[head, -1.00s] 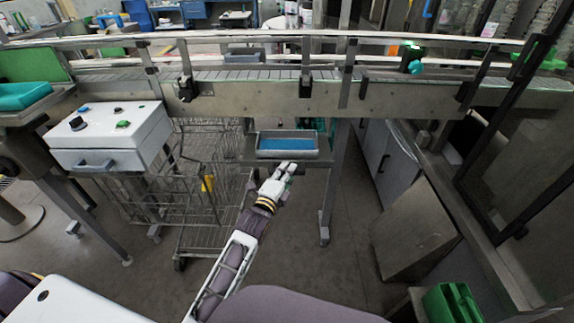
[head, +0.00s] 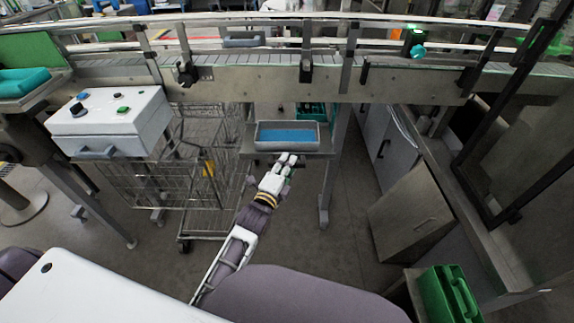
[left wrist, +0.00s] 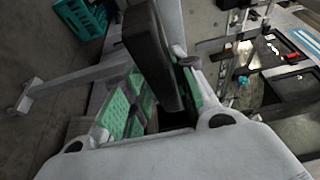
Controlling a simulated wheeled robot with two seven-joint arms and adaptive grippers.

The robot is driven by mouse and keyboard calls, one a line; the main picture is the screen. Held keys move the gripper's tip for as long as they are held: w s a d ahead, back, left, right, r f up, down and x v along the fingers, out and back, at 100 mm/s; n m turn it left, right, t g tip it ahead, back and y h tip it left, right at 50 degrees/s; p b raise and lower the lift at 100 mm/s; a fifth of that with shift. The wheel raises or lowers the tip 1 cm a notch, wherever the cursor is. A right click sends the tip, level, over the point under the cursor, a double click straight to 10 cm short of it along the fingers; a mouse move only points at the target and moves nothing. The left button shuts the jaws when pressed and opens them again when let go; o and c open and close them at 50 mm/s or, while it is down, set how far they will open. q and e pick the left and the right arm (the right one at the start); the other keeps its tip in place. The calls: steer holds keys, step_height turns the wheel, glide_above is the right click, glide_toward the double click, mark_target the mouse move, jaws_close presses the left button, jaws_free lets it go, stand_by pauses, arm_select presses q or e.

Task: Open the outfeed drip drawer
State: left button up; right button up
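The outfeed drip drawer (head: 259,145) is a shallow grey tray with a blue inside, under the conveyor in the middle of the head view. My left gripper (head: 288,158) is at its front edge, pointing away from me. In the left wrist view the left gripper's fingers (left wrist: 160,85) stand apart, with green pads. A dark bar (left wrist: 150,50), apparently the drawer's handle, reaches between them. I see no clear grip on it; contact with the pads is hard to tell. My right gripper is not in view.
A wire cart (head: 165,185) stands left of the drawer, below a white control box (head: 110,125). A conveyor leg (head: 329,180) is just right of the drawer. A green crate (head: 312,110) sits behind it. The floor in front is mostly clear.

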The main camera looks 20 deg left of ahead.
arm_select(q)
steer(key=shift+o, duration=0.8)
steer(key=shift+s, duration=0.2)
steer(key=s+a, duration=0.1)
steer(key=s, duration=1)
steer(key=shift+s+a, duration=0.2)
steer(key=shift+s, duration=0.05)
stand_by(0.6)
